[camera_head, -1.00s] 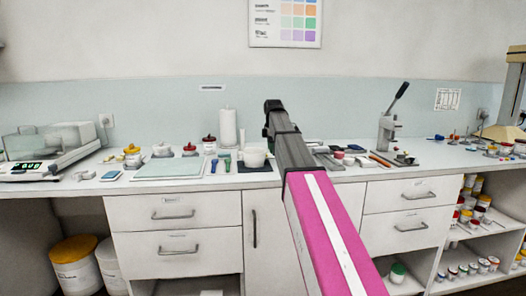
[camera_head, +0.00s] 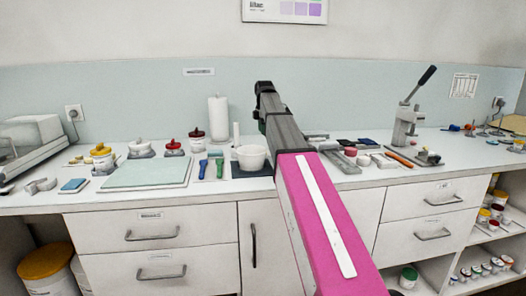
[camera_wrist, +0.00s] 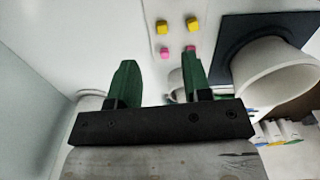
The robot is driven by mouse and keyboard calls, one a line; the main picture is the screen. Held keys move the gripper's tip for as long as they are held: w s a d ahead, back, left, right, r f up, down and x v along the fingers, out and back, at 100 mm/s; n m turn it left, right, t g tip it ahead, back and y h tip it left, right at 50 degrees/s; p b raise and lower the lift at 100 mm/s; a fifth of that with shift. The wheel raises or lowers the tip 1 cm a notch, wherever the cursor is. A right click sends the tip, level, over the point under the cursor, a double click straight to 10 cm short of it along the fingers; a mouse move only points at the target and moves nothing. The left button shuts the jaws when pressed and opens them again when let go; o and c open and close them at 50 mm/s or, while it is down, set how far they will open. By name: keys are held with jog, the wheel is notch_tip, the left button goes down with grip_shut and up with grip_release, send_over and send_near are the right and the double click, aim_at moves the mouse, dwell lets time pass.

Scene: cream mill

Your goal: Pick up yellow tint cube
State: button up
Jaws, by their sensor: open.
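Two small yellow cubes show near the top of the wrist view: a left yellow cube (camera_wrist: 162,27) and a right yellow cube (camera_wrist: 193,24). Below them are a pink cube (camera_wrist: 164,53) and a second pink cube, partly covered by my right finger. My gripper (camera_wrist: 158,66) is open, its green fingers apart with nothing held between them. The yellow cubes lie past the fingertips in the picture, not between the fingers. In the head view my gripper (camera_head: 262,95) is over the counter, and I cannot make out the cubes there.
A white bowl (camera_wrist: 272,75) on a dark mat (camera_wrist: 240,28) is right of the cubes in the wrist view. In the head view, jars, a pale board (camera_head: 147,174), a paper roll (camera_head: 219,118) and a lever press (camera_head: 408,120) stand on the counter.

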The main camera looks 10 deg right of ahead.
notch_tip(320, 180, down, 8)
jog(key=shift+s+f, duration=0.1)
grip_shut()
dwell(0.4)
